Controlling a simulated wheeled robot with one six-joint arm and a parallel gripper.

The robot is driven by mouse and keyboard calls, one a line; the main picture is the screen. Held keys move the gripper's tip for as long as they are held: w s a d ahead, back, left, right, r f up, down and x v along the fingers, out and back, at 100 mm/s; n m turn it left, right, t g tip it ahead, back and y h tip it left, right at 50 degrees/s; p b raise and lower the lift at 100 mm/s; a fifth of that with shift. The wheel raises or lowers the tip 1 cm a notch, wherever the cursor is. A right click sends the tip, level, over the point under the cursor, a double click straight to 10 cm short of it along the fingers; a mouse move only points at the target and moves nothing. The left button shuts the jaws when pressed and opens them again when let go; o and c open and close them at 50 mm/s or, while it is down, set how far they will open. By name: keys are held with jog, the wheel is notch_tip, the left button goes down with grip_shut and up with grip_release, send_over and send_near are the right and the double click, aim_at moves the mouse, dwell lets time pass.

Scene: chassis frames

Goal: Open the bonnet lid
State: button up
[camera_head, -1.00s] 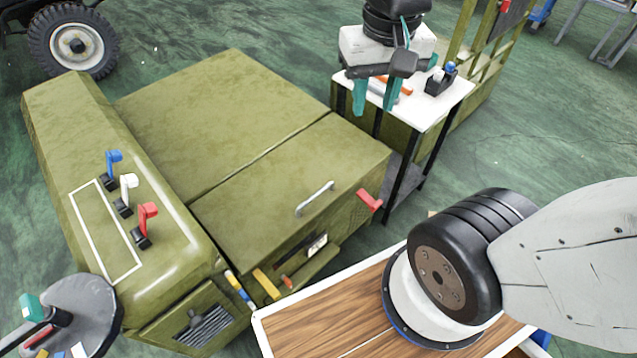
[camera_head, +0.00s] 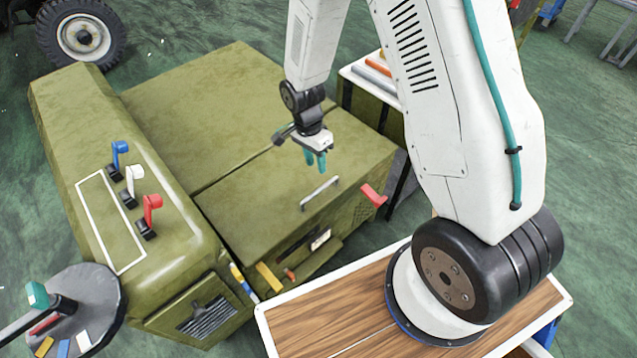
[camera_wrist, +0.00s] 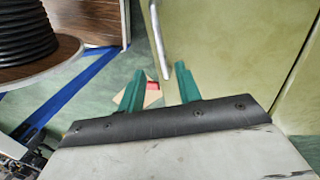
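The bonnet lid (camera_head: 270,195) is the olive-green front panel of the chassis and lies flat and closed. A pale bar handle (camera_head: 320,192) stands near its front edge. A red latch (camera_head: 374,195) sticks out at the lid's right front corner. My gripper (camera_head: 316,160) has teal fingers pointing down and is above the lid, a little behind the handle. In the wrist view my gripper (camera_wrist: 160,85) has its two fingers apart with nothing between them, and the handle (camera_wrist: 158,40) shows just beyond the fingers.
A fender (camera_head: 150,220) with blue, white and red levers stands left of the lid. A wooden-topped cart (camera_head: 330,310) is in front, close to the chassis. A small white table (camera_head: 372,72) with tools stands behind at right, partly hidden by my arm.

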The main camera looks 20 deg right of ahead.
aim_at(320, 188)
jog(key=f, duration=0.3)
jog(key=s+f, duration=0.1)
jog(key=f, duration=0.5)
jog(key=shift+s+d, duration=0.2)
jog(key=shift+s, duration=0.05)
jog(key=shift+c, duration=0.3)
jog(key=shift+r, duration=0.1)
grip_shut()
